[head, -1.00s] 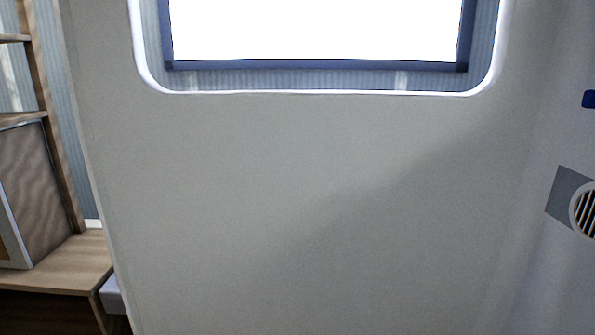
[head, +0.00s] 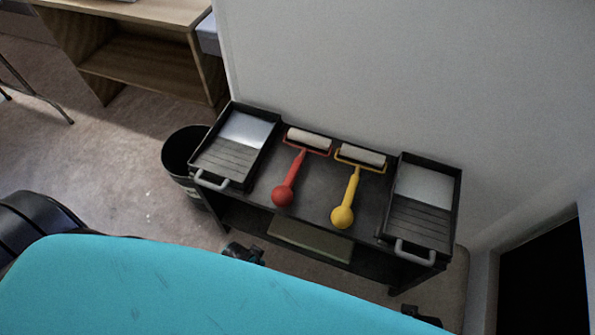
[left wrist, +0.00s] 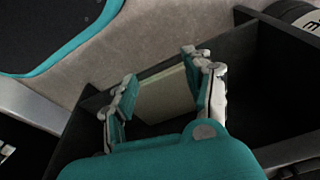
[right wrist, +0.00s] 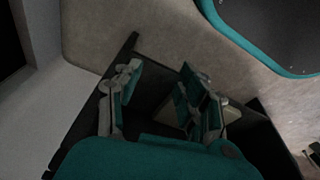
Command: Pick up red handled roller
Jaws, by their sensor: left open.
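In the head view the red handled roller (head: 287,184) lies on top of a dark cart (head: 316,192), its red ball end toward me and its white sleeve toward the wall. A yellow handled roller (head: 351,195) lies to its right. Neither roller can be made out in the wrist views. My left gripper (left wrist: 158,68) is open and empty in its wrist view, with the cart's lower shelf and a pale slab (left wrist: 166,95) beyond it. My right gripper (right wrist: 162,70) is also open and empty, facing the cart's lower part.
Black trays stand at the cart's left end (head: 206,158) and right end (head: 457,205), each with a grey handle. A black bin (head: 179,151) stands left of the cart. The wall (head: 400,90) is close behind. A wooden shelf unit (head: 140,62) is at upper left.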

